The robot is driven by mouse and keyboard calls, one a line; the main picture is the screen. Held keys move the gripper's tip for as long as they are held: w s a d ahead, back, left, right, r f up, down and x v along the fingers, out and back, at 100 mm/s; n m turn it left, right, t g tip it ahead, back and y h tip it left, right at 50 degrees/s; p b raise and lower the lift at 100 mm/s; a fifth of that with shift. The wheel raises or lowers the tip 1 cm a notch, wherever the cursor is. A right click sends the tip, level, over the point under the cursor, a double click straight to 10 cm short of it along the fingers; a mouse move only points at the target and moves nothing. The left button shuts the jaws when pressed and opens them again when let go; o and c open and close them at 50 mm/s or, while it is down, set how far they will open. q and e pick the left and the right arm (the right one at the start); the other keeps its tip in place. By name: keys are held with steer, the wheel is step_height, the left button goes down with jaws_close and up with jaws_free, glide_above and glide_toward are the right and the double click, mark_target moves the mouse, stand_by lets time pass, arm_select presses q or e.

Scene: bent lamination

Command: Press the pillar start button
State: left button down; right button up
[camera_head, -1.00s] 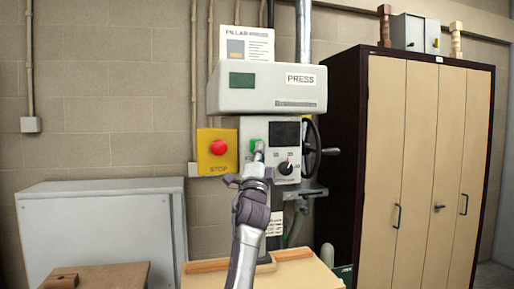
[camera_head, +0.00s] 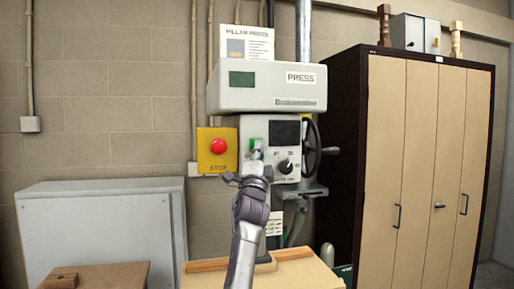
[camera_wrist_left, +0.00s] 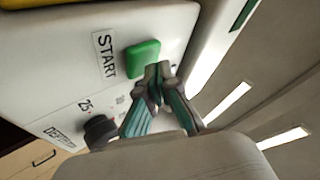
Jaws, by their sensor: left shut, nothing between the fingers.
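The green start button (camera_wrist_left: 142,58), labelled START, sits on the light front panel (camera_head: 261,131) of the pillar press. In the head view the button (camera_head: 254,145) is partly hidden behind my left gripper (camera_head: 257,157). In the left wrist view my left gripper (camera_wrist_left: 158,76) is shut and empty. Its fingertips are right at the button's edge and overlap it in the picture. I cannot tell whether they touch it. My right gripper is not in view.
A red stop button (camera_head: 218,146) on a yellow plate is left of the panel. A black knob (camera_head: 286,166) and a handwheel (camera_head: 313,152) are to the right. A wooden table (camera_head: 300,273) stands below. A grey cabinet (camera_head: 100,225) and a tall cupboard (camera_head: 425,150) flank the press.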

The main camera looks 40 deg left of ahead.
arm_select(q)
steer(key=shift+w+a+b, duration=0.3)
steer(key=shift+a, duration=0.05)
stand_by(0.8)
steer(key=shift+d, duration=0.1)
stand_by(0.3)
steer(key=shift+s+d, duration=0.5)
steer(key=shift+s, duration=0.1)
steer(key=shift+d+p, duration=0.1)
steer(key=shift+p, duration=0.2)
steer(key=shift+s+d+p, duration=0.5)
steer(key=shift+s+d, duration=1.1)
steer(key=shift+d, duration=0.25)
